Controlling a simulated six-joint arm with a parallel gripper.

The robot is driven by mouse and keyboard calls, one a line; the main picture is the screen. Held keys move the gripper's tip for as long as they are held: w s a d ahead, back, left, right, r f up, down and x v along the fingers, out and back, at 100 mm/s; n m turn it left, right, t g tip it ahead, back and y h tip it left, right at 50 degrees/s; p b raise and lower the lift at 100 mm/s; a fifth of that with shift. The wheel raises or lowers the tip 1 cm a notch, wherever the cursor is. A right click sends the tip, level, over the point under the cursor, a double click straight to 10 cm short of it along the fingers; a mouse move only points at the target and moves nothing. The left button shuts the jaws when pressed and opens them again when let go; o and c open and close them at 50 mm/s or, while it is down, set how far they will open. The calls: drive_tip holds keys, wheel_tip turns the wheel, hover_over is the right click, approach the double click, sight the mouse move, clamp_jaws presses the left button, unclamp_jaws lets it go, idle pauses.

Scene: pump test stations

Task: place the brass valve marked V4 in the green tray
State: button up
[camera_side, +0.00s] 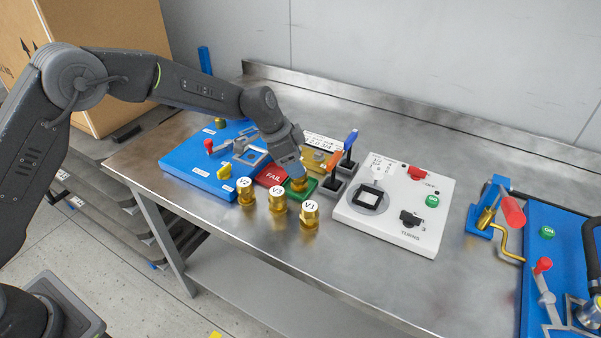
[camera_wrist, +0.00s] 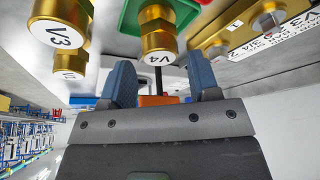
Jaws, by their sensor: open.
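The brass valve V4 (camera_wrist: 158,35) stands upright at the green tray (camera_wrist: 130,14), its white top label readable in the wrist view. In the side view the valve (camera_side: 298,185) sits within the outline of the green tray (camera_side: 313,194), partly hidden by my gripper (camera_side: 292,166). In the wrist view my gripper (camera_wrist: 161,66) is open, its two blue fingers apart on either side of the V4 label. Neither finger visibly touches the valve. Whether the valve's base rests fully on the tray floor is hidden.
Brass valves V2 (camera_side: 245,191), V3 (camera_side: 277,201) and V1 (camera_side: 309,214) stand in front. A red FAIL tray (camera_side: 271,175) lies left of the green tray. A white switch panel (camera_side: 400,236) is right, a blue board (camera_side: 182,168) left.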

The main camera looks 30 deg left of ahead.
drive_tip(key=v, duration=0.6)
drive_tip(key=shift+r, duration=0.4)
drive_tip(key=shift+s+a, duration=0.15)
drive_tip(key=s+a+r+n+t+y, duration=0.1)
drive_tip(key=s+a+r+n, duration=0.35)
drive_tip(key=s+r, duration=0.9)
drive_tip(key=s+a+n+t+y, duration=0.1)
drive_tip(key=s+a+n, duration=0.2)
drive_tip(key=s, duration=0.7)
drive_tip(key=s+a+f+n+y, duration=0.1)
drive_tip(key=s+a+n, duration=0.2)
drive_tip(key=s, duration=0.8)
drive_tip(key=shift+f+t+y, duration=0.2)
drive_tip(key=shift+t+y, duration=0.1)
drive_tip(key=shift+t, duration=0.1)
